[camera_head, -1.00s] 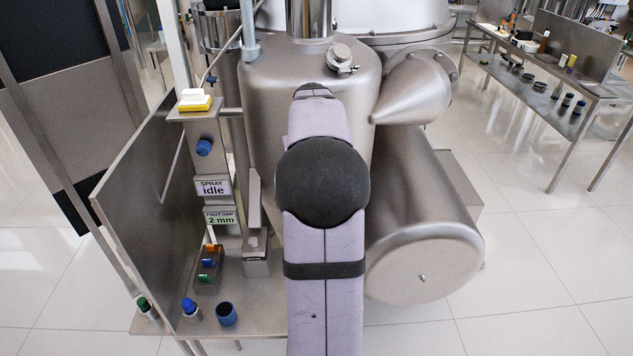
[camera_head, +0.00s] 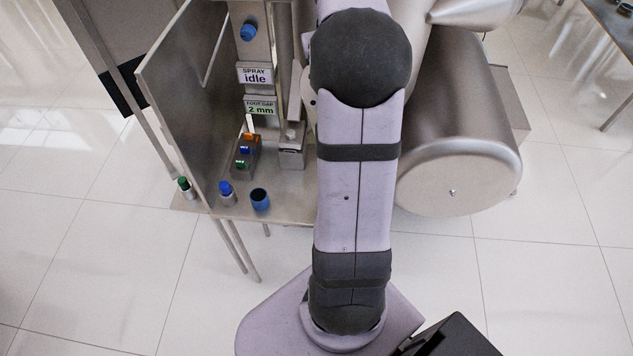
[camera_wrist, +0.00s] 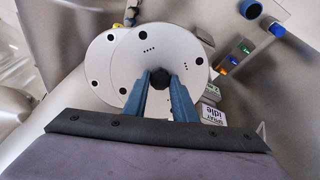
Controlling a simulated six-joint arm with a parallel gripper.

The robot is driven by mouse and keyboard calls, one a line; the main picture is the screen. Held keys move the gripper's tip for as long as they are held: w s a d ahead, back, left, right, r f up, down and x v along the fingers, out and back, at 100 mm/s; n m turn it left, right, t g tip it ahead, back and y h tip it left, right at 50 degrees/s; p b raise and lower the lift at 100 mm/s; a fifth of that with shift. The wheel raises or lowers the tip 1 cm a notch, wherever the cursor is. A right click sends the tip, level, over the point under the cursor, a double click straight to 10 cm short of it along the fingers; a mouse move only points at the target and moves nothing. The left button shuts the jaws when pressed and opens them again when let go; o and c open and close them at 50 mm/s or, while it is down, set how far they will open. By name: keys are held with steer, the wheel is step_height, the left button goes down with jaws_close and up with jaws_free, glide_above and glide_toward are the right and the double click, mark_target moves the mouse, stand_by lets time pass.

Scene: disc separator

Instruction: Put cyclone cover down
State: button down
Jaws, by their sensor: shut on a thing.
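In the wrist view the cyclone cover (camera_wrist: 183,50) is a round, flat, pale metal disc with dark holes near its rim and a black knob (camera_wrist: 160,77) on its face. My gripper (camera_wrist: 161,80) has two blue fingers and is shut on that knob. A second pale round plate (camera_wrist: 98,72) with dark holes shows behind the cover, offset to the left and partly hidden by it. I cannot tell whether the two touch. In the head view my arm hides the gripper and the cover.
Coloured buttons (camera_head: 244,150) stand on a metal bench below the "SPRAY idle" sign (camera_head: 255,76) and "FOOT GAP 2 mm" sign (camera_head: 261,106). A blue cup (camera_head: 260,200), blue-capped bottle (camera_head: 227,195) and green-capped bottle (camera_head: 186,188) stand near its front. A large metal drum (camera_head: 455,150) is to the right.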

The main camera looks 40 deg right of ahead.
steer(key=w+a+f+n+y+b, duration=0.1)
steer(key=a+f, duration=0.3)
steer(key=a, duration=0.5)
steer(key=w+a+f+n+g, duration=0.1)
steer(key=a+f+n, duration=0.1)
steer(key=a+f, duration=0.45)
steer(key=w+a+f+n+y+b, duration=0.1)
steer(key=a+f, duration=0.1)
steer(key=a, duration=0.9)
steer(key=s+d+f+m+g+y+b, duration=0.1)
steer(key=s+d+f+m+g+b, duration=0.15)
steer(key=d+f+b, duration=0.45)
steer(key=s+d+f+m+g+y+b, duration=0.1)
steer(key=s+d+f+m+b, duration=0.25)
steer(key=d, duration=0.65)
steer(key=shift+n+t, duration=0.25)
steer(key=shift+n, duration=0.45)
steer(key=shift+w+a+f+p, duration=0.1)
steer(key=shift+f+p, duration=0.25)
steer(key=shift+f, duration=2.55)
steer(key=shift+a+f+p, duration=0.1)
steer(key=shift+f+p, duration=0.25)
steer(key=shift+f, duration=2.55)
steer(key=shift+f, duration=0.1)
steer(key=c, duration=1.9)
jaws_free()
steer(key=shift+f, duration=0.1)
steer(key=o, duration=0.4)
steer(key=shift+o, duration=0.2)
